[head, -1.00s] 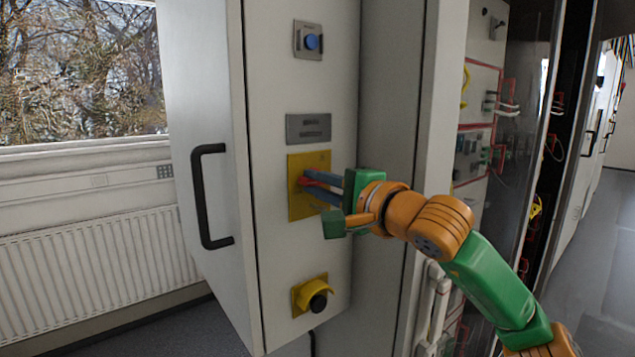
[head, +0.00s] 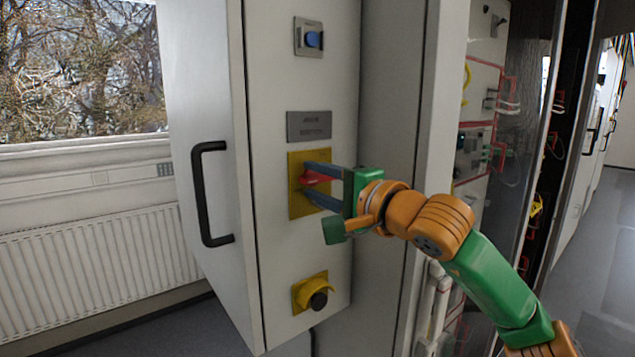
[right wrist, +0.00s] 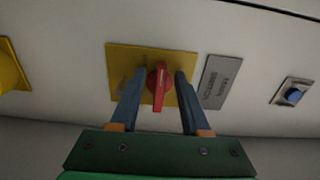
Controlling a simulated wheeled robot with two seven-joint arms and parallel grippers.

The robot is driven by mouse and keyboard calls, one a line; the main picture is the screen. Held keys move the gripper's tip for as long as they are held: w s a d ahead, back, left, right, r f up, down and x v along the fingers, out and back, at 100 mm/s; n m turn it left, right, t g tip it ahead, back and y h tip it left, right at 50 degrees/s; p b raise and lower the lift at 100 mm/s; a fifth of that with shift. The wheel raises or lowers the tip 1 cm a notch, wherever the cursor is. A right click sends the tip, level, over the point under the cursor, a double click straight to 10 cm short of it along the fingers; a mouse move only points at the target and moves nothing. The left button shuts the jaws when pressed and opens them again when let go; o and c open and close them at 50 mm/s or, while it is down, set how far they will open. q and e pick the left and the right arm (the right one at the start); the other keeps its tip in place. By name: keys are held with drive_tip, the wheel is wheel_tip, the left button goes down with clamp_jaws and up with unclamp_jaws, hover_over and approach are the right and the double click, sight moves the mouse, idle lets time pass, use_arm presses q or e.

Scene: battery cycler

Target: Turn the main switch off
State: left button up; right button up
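The main switch is a red rotary handle (head: 314,179) on a yellow plate (head: 296,205) on the cabinet's narrow panel. In the right wrist view the red handle (right wrist: 160,86) stands between my two blue-grey fingers, with a gap on each side. The yellow plate (right wrist: 122,62) shows behind it. My right gripper (head: 315,182) is open around the handle, its fingertips close to the plate; it also shows in the right wrist view (right wrist: 160,82). Whether the fingertips touch the plate I cannot tell. My left gripper is in neither view.
A grey label plate (head: 309,125) and a blue button (head: 313,39) sit above the switch. A yellow-collared black knob (head: 317,298) sits below it. A black door handle (head: 200,195) juts out at left. An open rack stands at right.

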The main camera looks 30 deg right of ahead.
drive_tip(key=s+b, duration=0.3)
drive_tip(key=s, duration=0.4)
drive_tip(key=shift+d, duration=0.3)
